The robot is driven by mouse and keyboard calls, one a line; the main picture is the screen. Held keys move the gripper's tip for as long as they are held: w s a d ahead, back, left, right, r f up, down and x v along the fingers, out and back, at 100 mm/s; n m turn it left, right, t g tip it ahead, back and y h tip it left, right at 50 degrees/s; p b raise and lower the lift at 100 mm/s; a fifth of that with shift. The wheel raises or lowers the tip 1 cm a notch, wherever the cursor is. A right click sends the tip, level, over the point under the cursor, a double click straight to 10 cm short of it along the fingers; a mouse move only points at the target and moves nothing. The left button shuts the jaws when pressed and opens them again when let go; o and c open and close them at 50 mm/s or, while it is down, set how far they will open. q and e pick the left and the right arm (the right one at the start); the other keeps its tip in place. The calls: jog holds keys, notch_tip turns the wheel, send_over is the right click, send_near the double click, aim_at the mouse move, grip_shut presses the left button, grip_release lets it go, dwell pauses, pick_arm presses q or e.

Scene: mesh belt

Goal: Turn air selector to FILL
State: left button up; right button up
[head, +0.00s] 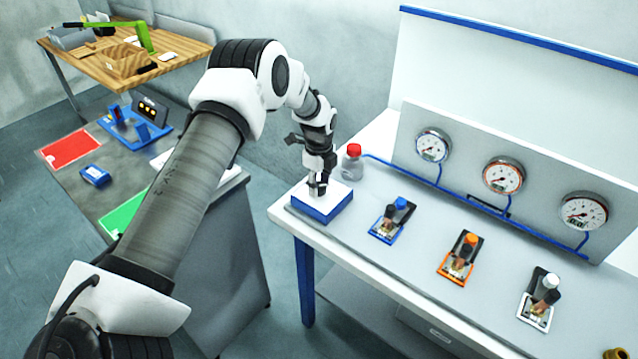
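My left gripper (318,187) points down at a white-topped blue box (335,204) at the left end of the white bench. Its fingertips are at or just above the box's top; whether they touch or grip a part there I cannot tell. The fingers hide the middle of the box top. No FILL lettering is readable, so I cannot tell which device is the air selector. Three small fittings with knobs stand along the bench: a blue one (387,237), an orange one (460,259) and a white one (535,313). My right gripper is not in view.
Three round gauges (502,175) sit on a panel behind the fittings, with blue tubing along it. A red-capped bottle (352,162) stands close behind the gripper. A grey table with red and green mats (70,149) is at left. The bench between the fittings is clear.

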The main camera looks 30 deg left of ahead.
pick_arm(q)
jog(key=shift+s+f+n, duration=0.1)
jog(key=shift+f+n, duration=0.1)
jog(key=shift+n, duration=0.1)
jog(key=n+b, duration=0.1)
jog(key=n, duration=0.1)
jog(key=shift+n+b, duration=0.4)
jog(key=n+b, duration=0.1)
jog(key=n, duration=0.3)
jog(key=shift+n, duration=0.3)
jog(key=n, duration=0.9)
jog(key=shift+s+n, duration=0.1)
jog(key=shift+n, duration=0.3)
jog(key=o, duration=1.1)
jog(key=shift+o, duration=0.2)
